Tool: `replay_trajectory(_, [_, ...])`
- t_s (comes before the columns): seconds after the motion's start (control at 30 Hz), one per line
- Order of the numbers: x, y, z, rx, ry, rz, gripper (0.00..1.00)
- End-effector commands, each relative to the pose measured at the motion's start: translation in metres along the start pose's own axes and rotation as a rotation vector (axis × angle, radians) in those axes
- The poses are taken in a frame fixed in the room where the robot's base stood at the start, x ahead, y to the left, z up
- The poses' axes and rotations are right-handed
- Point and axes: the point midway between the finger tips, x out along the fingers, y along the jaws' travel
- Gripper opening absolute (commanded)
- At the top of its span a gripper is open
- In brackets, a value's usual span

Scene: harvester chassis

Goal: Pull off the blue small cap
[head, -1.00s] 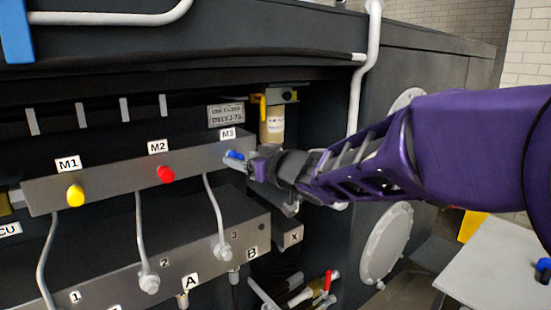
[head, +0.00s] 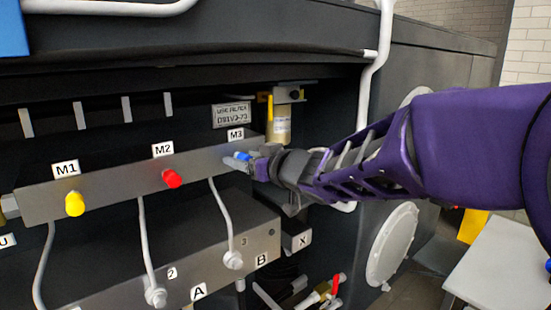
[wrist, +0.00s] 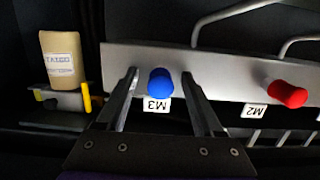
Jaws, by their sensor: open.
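The blue small cap (wrist: 160,82) sits on the grey manifold block (wrist: 140,58) beside the M3 label (wrist: 157,105) in the wrist view. In the head view the blue cap (head: 242,156) shows at the right end of the block, partly hidden by my gripper. My gripper (wrist: 161,78) is open, with one finger on each side of the cap. Gaps show between the fingers and the cap. In the head view my gripper (head: 250,162) reaches in from the right.
A red cap (head: 172,179) at M2 and a yellow cap (head: 75,204) at M1 stand further left on the block. Grey pipes (head: 222,217) run down below the block.

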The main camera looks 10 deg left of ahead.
Motion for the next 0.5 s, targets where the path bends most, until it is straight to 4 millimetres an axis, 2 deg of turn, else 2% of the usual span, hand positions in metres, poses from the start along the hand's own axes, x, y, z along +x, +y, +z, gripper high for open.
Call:
replay_trajectory(0.17, [0.0, 0.0, 0.0, 0.0, 0.0, 0.0, 0.67])
replay_trajectory(0.5, [0.0, -0.0001, 0.0, 0.0, 0.0, 0.0, 0.06])
